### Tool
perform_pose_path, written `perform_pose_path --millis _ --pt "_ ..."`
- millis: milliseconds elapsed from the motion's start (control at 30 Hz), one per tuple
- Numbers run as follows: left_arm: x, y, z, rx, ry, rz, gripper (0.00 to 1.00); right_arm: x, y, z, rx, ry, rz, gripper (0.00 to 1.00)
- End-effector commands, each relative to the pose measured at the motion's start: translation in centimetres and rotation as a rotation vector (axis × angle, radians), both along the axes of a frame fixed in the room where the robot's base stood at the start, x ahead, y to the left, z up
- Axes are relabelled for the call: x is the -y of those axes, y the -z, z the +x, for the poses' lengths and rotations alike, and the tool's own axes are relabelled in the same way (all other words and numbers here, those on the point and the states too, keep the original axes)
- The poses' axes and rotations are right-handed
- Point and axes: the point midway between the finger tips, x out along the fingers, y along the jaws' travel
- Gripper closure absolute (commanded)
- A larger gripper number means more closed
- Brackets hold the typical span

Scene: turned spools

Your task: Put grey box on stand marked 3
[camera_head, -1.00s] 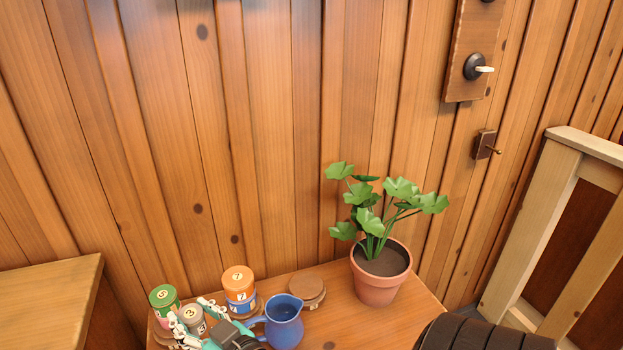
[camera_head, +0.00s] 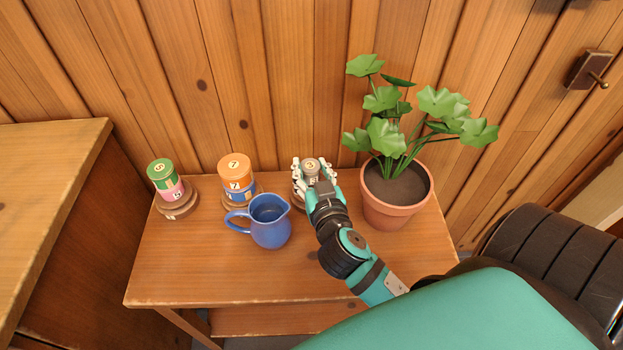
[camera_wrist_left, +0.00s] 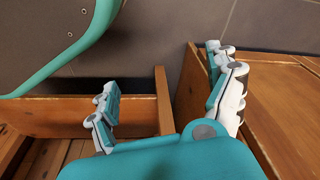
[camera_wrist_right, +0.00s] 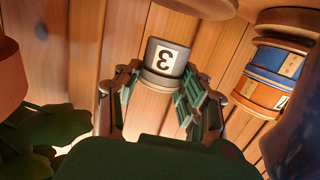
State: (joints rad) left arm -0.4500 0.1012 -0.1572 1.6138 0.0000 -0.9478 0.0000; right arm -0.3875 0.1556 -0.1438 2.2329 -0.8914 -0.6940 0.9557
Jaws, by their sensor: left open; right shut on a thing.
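The grey box (camera_head: 310,165), a short round piece marked 3, is held in my right gripper (camera_head: 315,172) over the back of the small table, left of the plant. In the right wrist view the grey box (camera_wrist_right: 165,58) sits between the fingers and appears inverted. A round wooden stand (camera_wrist_right: 205,7) shows at that view's top edge, with a gap between it and the box. In the head view my gripper mostly hides this stand, and no mark on it is readable. My left gripper (camera_wrist_left: 165,78) is open and empty, near wooden furniture edges.
A blue jug (camera_head: 270,222) stands in front of the orange and blue pieces marked 7 (camera_head: 236,170). A green and pink stack (camera_head: 165,178) sits on a stand (camera_head: 178,210) at left. A potted plant (camera_head: 396,210) stands close right of my right gripper. The table front (camera_head: 210,275) is clear.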

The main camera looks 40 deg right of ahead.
Motion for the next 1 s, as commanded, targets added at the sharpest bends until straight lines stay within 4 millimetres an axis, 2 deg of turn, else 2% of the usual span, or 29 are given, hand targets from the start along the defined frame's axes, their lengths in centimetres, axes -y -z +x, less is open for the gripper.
perform_pose_path --millis 33,100,233,800,833,1000 --pt "0.1 -0.6 0.5 0.010 -0.001 -0.001 0.11 0.0 1.1 0.0 -0.004 -0.002 -0.003 0.86" --pt "0.1 -1.7 1.0 0.016 -0.002 -0.001 0.11 0.0 2.0 0.0 -0.004 -0.001 -0.002 0.86" --pt "0.2 -3.1 1.4 0.022 -0.003 -0.002 0.11 0.0 3.0 0.0 -0.001 -0.001 0.000 0.86" --pt "0.2 -4.2 1.7 0.026 -0.004 -0.003 0.11 0.0 3.3 0.0 -0.001 -0.001 0.000 0.86" --pt "0.2 -4.3 1.7 0.026 -0.004 -0.003 0.11 0.0 3.2 0.0 -0.001 -0.002 0.001 0.57" --pt "0.2 -4.3 1.6 0.024 -0.004 -0.002 0.11 0.0 3.2 0.0 -0.001 -0.001 0.000 0.37"
